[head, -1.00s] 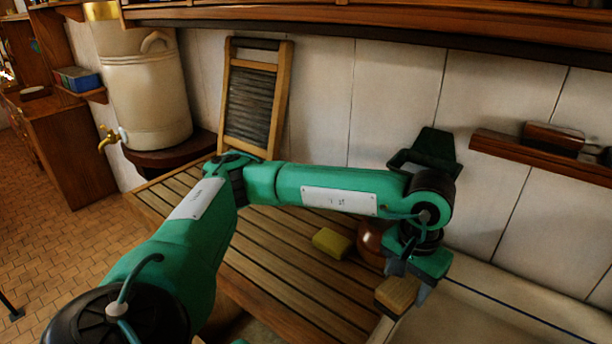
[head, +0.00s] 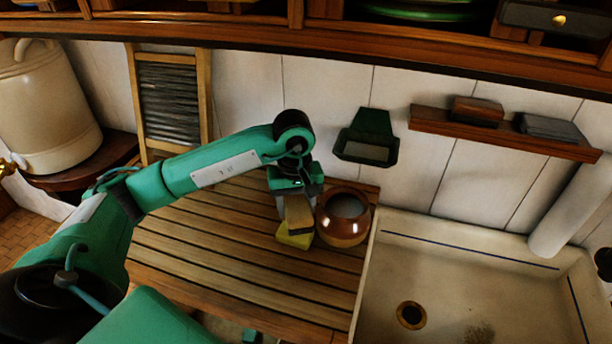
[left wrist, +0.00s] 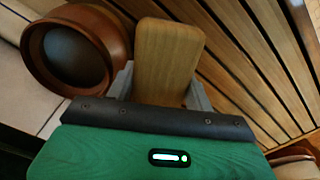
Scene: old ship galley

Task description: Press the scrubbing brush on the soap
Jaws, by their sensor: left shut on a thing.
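My left gripper (head: 297,200) is shut on the scrubbing brush, a light wooden block (head: 299,213). In the left wrist view the brush (left wrist: 168,58) sits between the two grey fingers of the gripper (left wrist: 160,95). A yellow block (head: 295,238), which looks like the soap, lies on the slatted wooden board just under the brush in the head view. I cannot tell whether the brush touches it. The brush covers part of the yellow block, and in the left wrist view the block is hidden. My right gripper is not in view.
A round brown pot (head: 343,217) stands close to the right of the brush. The slatted board (head: 200,250) is clear to the left. A pale sink (head: 450,285) lies to the right. A green wall holder (head: 366,140) and a shelf (head: 520,136) with blocks are behind.

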